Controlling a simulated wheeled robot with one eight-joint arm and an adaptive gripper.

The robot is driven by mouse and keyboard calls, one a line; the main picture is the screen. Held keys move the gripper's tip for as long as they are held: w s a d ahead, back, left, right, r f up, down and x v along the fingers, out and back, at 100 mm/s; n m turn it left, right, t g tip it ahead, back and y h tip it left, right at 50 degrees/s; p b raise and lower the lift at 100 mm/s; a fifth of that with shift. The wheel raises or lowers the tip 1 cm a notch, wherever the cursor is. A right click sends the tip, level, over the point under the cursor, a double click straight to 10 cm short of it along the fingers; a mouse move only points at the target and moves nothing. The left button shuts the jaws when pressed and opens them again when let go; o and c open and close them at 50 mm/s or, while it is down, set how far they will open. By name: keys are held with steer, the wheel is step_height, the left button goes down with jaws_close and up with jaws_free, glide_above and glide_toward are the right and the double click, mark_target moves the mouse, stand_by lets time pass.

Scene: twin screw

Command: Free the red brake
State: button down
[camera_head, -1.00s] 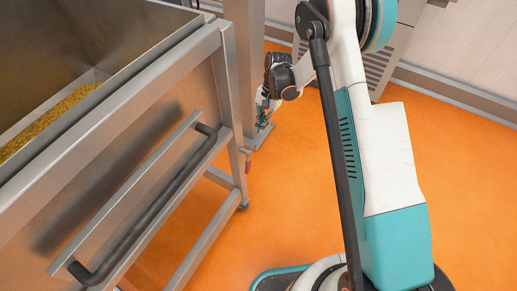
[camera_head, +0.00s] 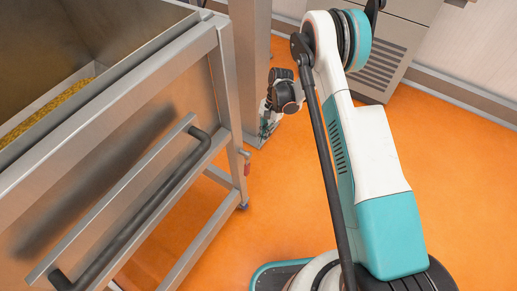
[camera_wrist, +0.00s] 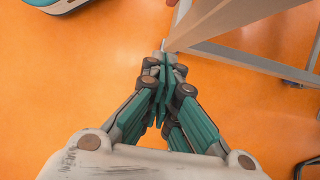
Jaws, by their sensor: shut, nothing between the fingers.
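A small red piece (camera_head: 247,168), which looks like the red brake, shows on the near right leg of the steel cart (camera_head: 180,75) in the head view. In the wrist view a sliver of red (camera_wrist: 171,2) is cut off at the top edge. My gripper (camera_head: 266,130) is beyond that leg and apart from the red piece in the head view. In the wrist view my gripper (camera_wrist: 162,62) has its teal fingers together, with nothing seen between them. Its tips are by a grey metal end of the cart frame; I cannot tell if they touch.
The cart has a dark handle (camera_head: 140,205) on its side and a wheel (camera_head: 243,207) under the leg. A steel post (camera_head: 250,65) stands behind my gripper. A grey vented cabinet (camera_head: 385,55) stands by the back wall. The orange floor at right is open.

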steer(key=s+a+f+b, duration=0.4)
steer(key=s+f, duration=0.2)
steer(key=f, duration=0.1)
steer(key=shift+a+f+b, duration=0.4)
